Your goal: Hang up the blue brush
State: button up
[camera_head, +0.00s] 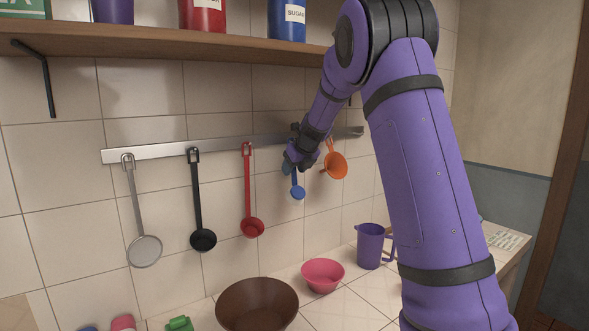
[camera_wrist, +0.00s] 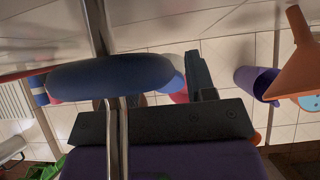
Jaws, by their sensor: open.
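The blue brush (camera_head: 297,191) is at the right part of the metal rail (camera_head: 225,145), in front of the tiled wall, its round blue end downward. Its upper part is hidden by my gripper (camera_head: 290,163), so I cannot tell whether it hangs on a hook. My gripper is open at the rail, right by the brush's top. In the wrist view a large blue oval part (camera_wrist: 110,75) with thin metal rods is close to the camera. One dark finger (camera_wrist: 200,75) shows to its right; the other seems hidden behind the blue part.
A grey strainer (camera_head: 145,250), a black ladle (camera_head: 202,239) and a red ladle (camera_head: 252,227) hang left on the rail. An orange funnel (camera_head: 335,166) is close on the right. A shelf (camera_head: 150,40) is above. Bowls (camera_head: 257,303) and a purple jug (camera_head: 370,246) stand below.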

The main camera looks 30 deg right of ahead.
jog(key=v, duration=1)
jog(key=shift+s+r, duration=0.2)
jog(key=shift+r, duration=0.05)
jog(key=shift+s, duration=0.1)
jog(key=shift+s, duration=1.9)
grip_shut()
jog(key=shift+f, duration=0.1)
jog(key=x, duration=0.6)
jog(key=shift+f, duration=0.6)
